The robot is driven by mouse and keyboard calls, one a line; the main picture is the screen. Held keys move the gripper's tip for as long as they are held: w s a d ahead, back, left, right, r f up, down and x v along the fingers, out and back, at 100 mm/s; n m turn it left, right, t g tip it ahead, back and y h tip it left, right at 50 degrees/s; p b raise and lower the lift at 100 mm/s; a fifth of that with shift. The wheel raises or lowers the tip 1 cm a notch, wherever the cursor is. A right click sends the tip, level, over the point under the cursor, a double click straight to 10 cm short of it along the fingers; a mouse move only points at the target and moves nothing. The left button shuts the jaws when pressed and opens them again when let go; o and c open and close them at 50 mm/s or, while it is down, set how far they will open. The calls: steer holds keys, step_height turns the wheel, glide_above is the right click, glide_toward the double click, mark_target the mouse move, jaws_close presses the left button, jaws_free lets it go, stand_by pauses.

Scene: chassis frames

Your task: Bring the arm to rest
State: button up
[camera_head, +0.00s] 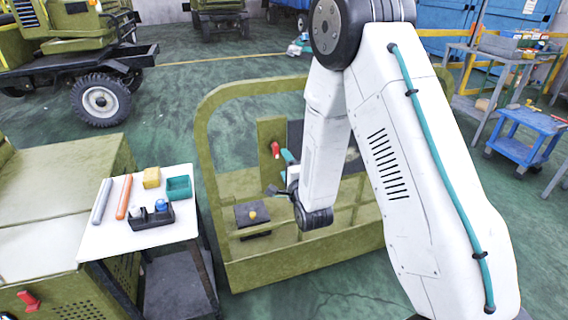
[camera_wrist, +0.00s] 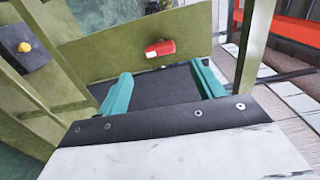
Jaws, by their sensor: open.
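My gripper (camera_wrist: 162,86) is open and empty in the wrist view. Its two teal fingers stand apart over a dark panel inside the olive chassis frame (camera_head: 205,150). A red handle (camera_wrist: 160,48) on an olive plate lies just beyond the fingertips, apart from them. In the head view my white arm reaches down into the frame, bent at the elbow. The gripper (camera_head: 284,168) is partly hidden there by my arm, close below the red handle (camera_head: 275,149).
A small white table (camera_head: 150,238) at left holds a grey and an orange cylinder, a yellow block, a teal bin and a dark tray. A dark box with a yellow knob (camera_head: 252,215) sits in the frame. A blue cart (camera_head: 525,150) stands at right. Green floor lies open behind.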

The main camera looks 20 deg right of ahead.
stand_by(0.3)
step_height(320, 180, down, 9)
steer(key=s+n+g, duration=0.3)
steer(key=n+g, duration=0.1)
steer(key=g, duration=0.1)
steer(key=s+n+g, duration=0.5)
steer(key=s+g, duration=0.1)
steer(key=s+d+r+n+g, duration=0.1)
steer(key=s+r+n, duration=0.3)
steer(key=s+r, duration=1)
steer(key=s+d+r+n+g, duration=0.1)
steer(key=s+r+n+g, duration=0.3)
steer(key=s+r, duration=1.1)
steer(key=shift+s+d+n+g, duration=0.35)
steer(key=shift+s+n, duration=0.25)
steer(key=shift+s, duration=0.4)
steer(key=shift+c, duration=0.4)
